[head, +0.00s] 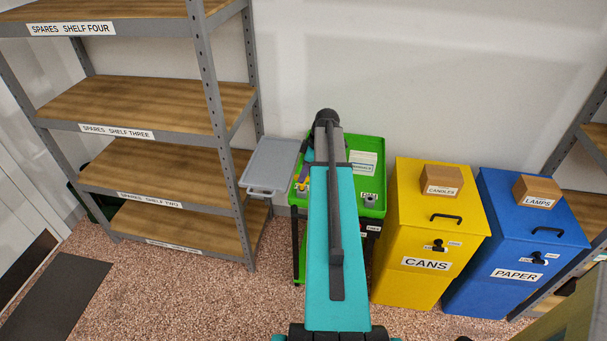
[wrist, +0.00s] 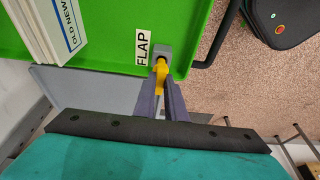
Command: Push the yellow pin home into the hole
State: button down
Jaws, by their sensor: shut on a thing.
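The yellow pin (wrist: 161,74) shows in the wrist view between the fingertips of my gripper (wrist: 162,88), which is shut on it. The pin's far end meets a small grey block (wrist: 164,52) at the edge of the green tray (wrist: 105,50), beside a label reading FLAP. The hole is hidden, and I cannot tell how deep the pin sits in it. In the head view the teal arm covers much of the tray (head: 372,150). A small bit of yellow (head: 301,183) shows at the tray's left side.
A second grey fitting (head: 369,200) stands at the tray's right. A grey panel (head: 270,165) is left of the tray, and shelving (head: 150,105) stands farther left. A yellow CANS bin (head: 425,230) and blue PAPER bin (head: 520,240) stand right. White cards (wrist: 45,30) lie in the tray.

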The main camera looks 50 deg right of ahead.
jog(key=shift+f+b, duration=0.8)
jog(key=shift+f, duration=0.6)
jog(key=c, duration=1.7)
grip_release()
jog(key=shift+c, duration=0.2)
jog(key=shift+r, duration=0.1)
jog(key=b+v, duration=0.2)
jog(key=v, duration=1.1)
jog(key=shift+s+r, duration=0.25)
jog(key=shift+w, duration=0.1)
